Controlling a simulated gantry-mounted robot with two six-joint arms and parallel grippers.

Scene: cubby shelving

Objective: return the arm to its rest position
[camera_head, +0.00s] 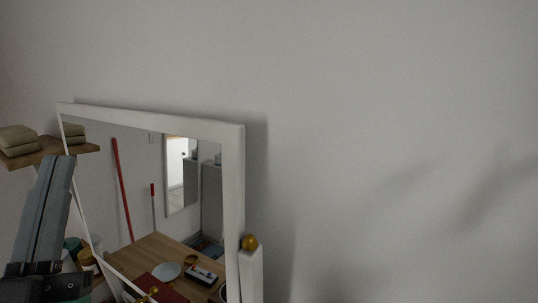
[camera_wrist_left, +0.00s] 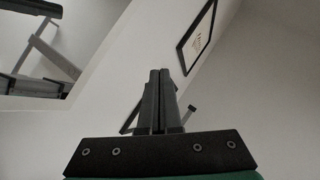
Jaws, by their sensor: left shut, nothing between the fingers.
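My left gripper (camera_head: 60,162) stands upright at the lower left of the head view, its two long grey fingers together and pointing up. My right gripper is in neither view.
The mirror (camera_head: 235,190) leans against the wall and reflects a wooden table. Folded cloths (camera_head: 17,138) lie on the wooden shelf (camera_head: 82,149). A white post (camera_head: 251,275) bears a gold knob (camera_head: 250,242). The right side shows bare wall. A framed picture (camera_wrist_left: 197,38) hangs in the wrist view.

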